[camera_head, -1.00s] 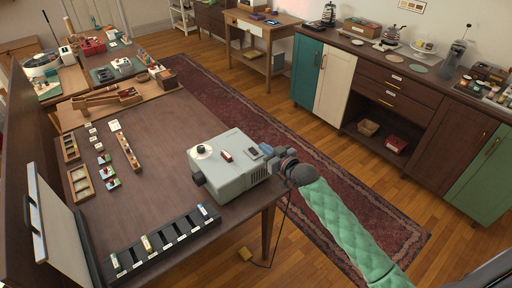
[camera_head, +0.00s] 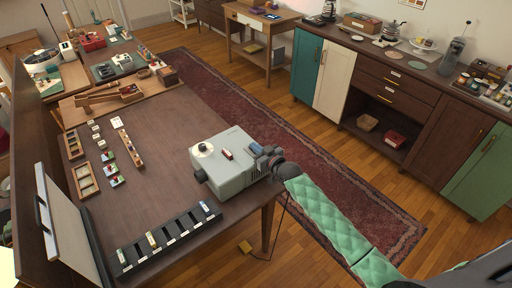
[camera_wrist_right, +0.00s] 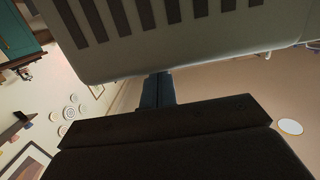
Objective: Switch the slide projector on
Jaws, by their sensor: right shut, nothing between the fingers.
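The slide projector (camera_head: 225,172) is a grey box on the brown table. Its top has a pale round part (camera_head: 203,150) and a small red rocker-like switch (camera_head: 227,155). Which way the switch is tipped is too small to tell. My right gripper (camera_head: 257,150) is at the projector's right end, with its fingers shut and empty near the top edge. In the right wrist view the shut fingers (camera_wrist_right: 157,90) show just below the projector's vented grey side (camera_wrist_right: 180,40); I cannot tell whether they touch it. My left gripper is not in view.
A dark slotted rack (camera_head: 170,238) lies in front of the projector, with a white screen (camera_head: 70,240) at left. Wooden trays (camera_head: 86,181) and small slides lie further left. A cable hangs by the table's right edge. The tabletop behind the projector is clear.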

